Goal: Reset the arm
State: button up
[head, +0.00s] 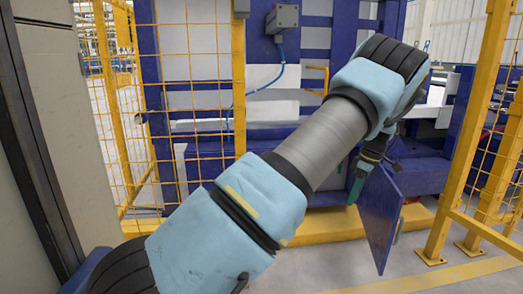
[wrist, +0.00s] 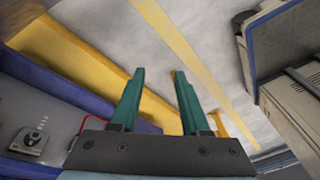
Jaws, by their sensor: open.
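My gripper (wrist: 158,100) shows two teal fingers in the wrist view. They stand apart with nothing between them, and grey floor and a yellow edge lie beyond. In the head view my arm reaches from the lower left to the upper right, then bends down. The gripper (head: 356,186) hangs there at the right of centre, in front of the blue machine (head: 320,22) and beside a tilted blue panel (head: 381,222). I cannot tell from this view whether it touches the panel. No pipe shows in either view.
A yellow mesh fence (head: 190,60) stands at the left and a yellow frame post (head: 470,125) at the right. A yellow base beam (head: 325,225) runs along the machine's foot. The grey floor (head: 340,272) in front is clear. Metal cabinets (wrist: 295,100) show at the right in the wrist view.

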jog(key=s+a+r+m+h, duration=0.1)
jog(key=a+r+m, duration=0.15)
jog(key=a, duration=0.85)
jog(key=s+a+r+m+h, duration=0.1)
jog(key=s+a+r+m, duration=0.15)
jog(key=a, duration=0.85)
jog(key=s+a+r+m+t, duration=0.15)
jog(key=s+a+m, duration=0.45)
jog(key=s+a, duration=0.9)
notch_tip(320, 180, up, 38)
jog(key=s+d+p, duration=0.1)
jog(key=p, duration=3.6)
jog(key=shift+f+h, duration=0.2)
jog(key=shift+h, duration=0.1)
jog(key=shift+s, duration=0.1)
